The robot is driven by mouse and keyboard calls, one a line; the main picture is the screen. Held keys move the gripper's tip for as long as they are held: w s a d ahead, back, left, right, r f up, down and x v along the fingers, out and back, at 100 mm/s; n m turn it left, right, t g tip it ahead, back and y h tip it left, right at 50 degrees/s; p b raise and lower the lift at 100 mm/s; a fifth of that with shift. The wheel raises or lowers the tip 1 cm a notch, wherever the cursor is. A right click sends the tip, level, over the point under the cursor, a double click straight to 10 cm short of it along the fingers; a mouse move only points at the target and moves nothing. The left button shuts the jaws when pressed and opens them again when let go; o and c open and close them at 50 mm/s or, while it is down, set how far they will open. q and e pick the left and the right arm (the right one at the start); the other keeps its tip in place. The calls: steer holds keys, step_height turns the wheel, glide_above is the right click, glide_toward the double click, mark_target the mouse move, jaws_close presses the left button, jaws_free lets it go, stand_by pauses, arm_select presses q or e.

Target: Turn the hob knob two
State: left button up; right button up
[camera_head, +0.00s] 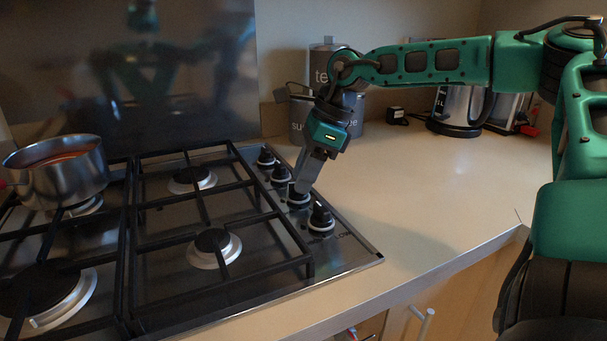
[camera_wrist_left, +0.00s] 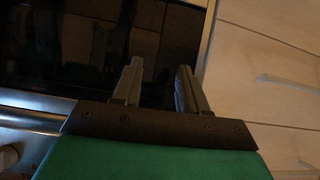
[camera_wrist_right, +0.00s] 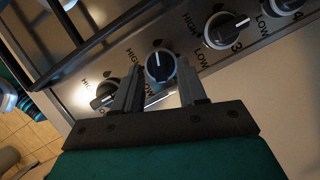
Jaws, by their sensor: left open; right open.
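The hob knob two (camera_wrist_right: 160,66) is black with a pale pointer line and a silver base, second in the row of knobs. In the head view, knob two (camera_head: 297,198) is partly hidden by my right gripper (camera_head: 305,184). The right gripper is open and points down, its fingertips at the knob. In the right wrist view the knob shows between the two fingers, one on each side; I cannot tell whether they touch it. My left gripper (camera_wrist_left: 158,84) is open and empty, in front of a dark panel and wooden drawers; it is not seen in the head view.
Knob one (camera_wrist_right: 104,95) and knob three (camera_wrist_right: 228,30) sit close on either side of knob two. Black grates (camera_head: 205,205) cover the burners. A steel pot (camera_head: 57,172) stands at the left. Canisters (camera_head: 300,112) and a kettle (camera_head: 460,108) stand behind. The right worktop (camera_head: 430,185) is clear.

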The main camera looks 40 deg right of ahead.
steer(key=p+v, duration=0.2)
steer(key=v, duration=1)
steer(key=shift+d+r, duration=0.1)
